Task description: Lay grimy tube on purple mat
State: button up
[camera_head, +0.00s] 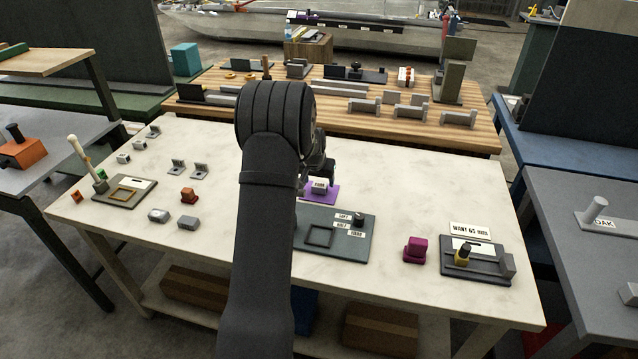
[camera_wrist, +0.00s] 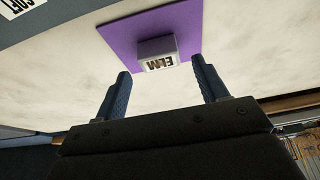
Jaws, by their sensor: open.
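The purple mat (camera_head: 331,197) lies flat on the pale table, partly hidden by my arm in the head view. It also shows at the top of the wrist view (camera_wrist: 125,38). I cannot clearly pick out a grimy tube in either view.
A grey-green tray (camera_head: 345,243) with labels stands next to the mat. A magenta block (camera_head: 415,250) and a dark fixture (camera_head: 478,264) are to the right. Several small metal parts and a tray (camera_head: 122,192) with a leaning pale stick (camera_head: 80,153) are at left.

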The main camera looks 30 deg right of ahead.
jog(key=v, duration=0.9)
jog(key=shift+r, duration=0.35)
jog(key=shift+s+a, duration=0.1)
jog(key=x, duration=1.2)
jog(key=shift+f, duration=0.15)
jog(key=shift+r, duration=1.35)
